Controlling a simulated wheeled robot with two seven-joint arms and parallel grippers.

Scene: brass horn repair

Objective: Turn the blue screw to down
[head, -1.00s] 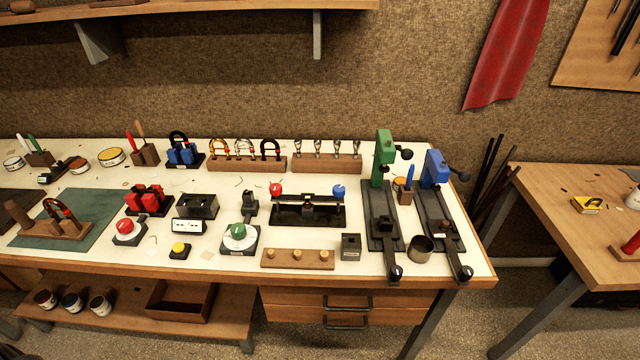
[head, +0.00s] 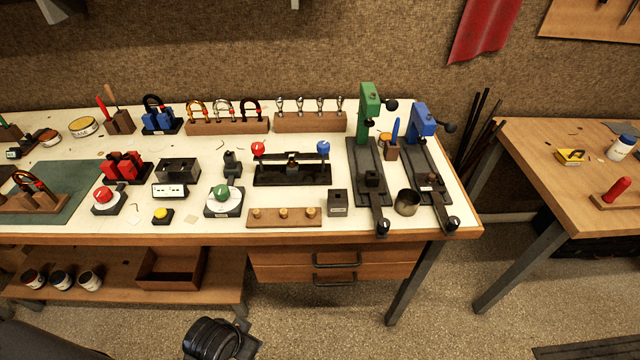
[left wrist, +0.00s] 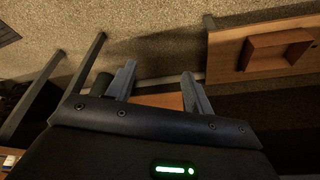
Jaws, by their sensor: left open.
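The blue screw (head: 323,147) has a round blue head at the right end of a low black fixture (head: 292,176). A red round-headed screw (head: 258,149) stands at the fixture's left end, and a dark bar spans between them. In the left wrist view my left gripper (left wrist: 158,90) has its two grey fingers apart, with nothing seen between them. It points toward the floor and wooden furniture, away from the blue screw. A black part of my arm shows at the bottom of the head view, below the bench front. My right gripper is out of view.
A wooden block with brass knobs (head: 284,217) lies in front of the fixture. A green-knobbed dial (head: 222,202) stands to its left. Green (head: 369,110) and blue (head: 420,120) presses stand to its right. A lower shelf holds a wooden tray (head: 172,281).

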